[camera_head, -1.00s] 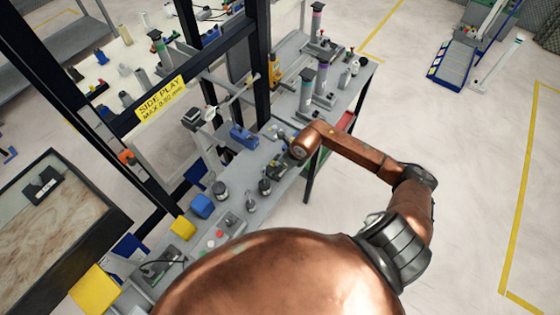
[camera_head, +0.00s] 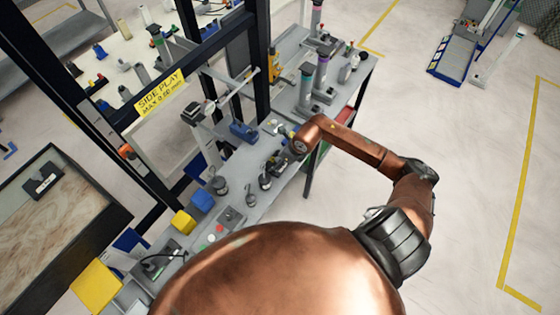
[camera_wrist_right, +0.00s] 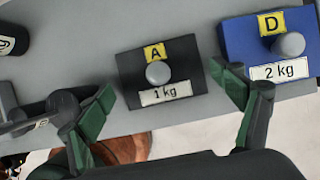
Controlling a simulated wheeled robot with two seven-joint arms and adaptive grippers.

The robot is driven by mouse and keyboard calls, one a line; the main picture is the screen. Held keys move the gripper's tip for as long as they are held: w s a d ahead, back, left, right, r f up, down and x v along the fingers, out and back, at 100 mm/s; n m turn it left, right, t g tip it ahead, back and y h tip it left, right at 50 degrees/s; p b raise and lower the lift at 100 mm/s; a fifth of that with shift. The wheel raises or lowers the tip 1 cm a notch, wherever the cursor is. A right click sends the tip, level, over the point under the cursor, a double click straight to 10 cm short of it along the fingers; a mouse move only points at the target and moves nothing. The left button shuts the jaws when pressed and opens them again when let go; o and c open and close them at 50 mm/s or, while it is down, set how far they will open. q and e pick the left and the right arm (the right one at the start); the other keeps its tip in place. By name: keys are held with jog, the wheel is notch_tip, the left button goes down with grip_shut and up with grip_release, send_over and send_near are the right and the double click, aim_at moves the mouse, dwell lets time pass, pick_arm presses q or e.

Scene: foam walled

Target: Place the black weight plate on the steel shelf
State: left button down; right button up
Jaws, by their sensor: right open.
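The black weight plate (camera_wrist_right: 130,72) shows in the right wrist view as a dark block with a round grey knob, a yellow "A" tag and a "1 kg" label. It rests on a grey surface (camera_wrist_right: 95,25). My right gripper (camera_wrist_right: 163,82) is open, its green-lined fingers on either side of the plate's near part. I see no clear grip on the plate. In the head view my right arm (camera_head: 345,140) reaches over the grey bench, and its jaws are too small or hidden to make out. I cannot tell which surface is the steel shelf. My left gripper is not in view.
A blue block (camera_wrist_right: 240,42) marked "D" and "2 kg" sits to the right of the black plate. The grey bench (camera_head: 262,200) holds several instruments. A dark frame with a yellow sign (camera_head: 160,92) stands at its left. Open floor (camera_head: 460,170) lies to the right.

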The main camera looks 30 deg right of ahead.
jog(key=v, duration=1.1)
jog(key=shift+s+f, duration=0.1)
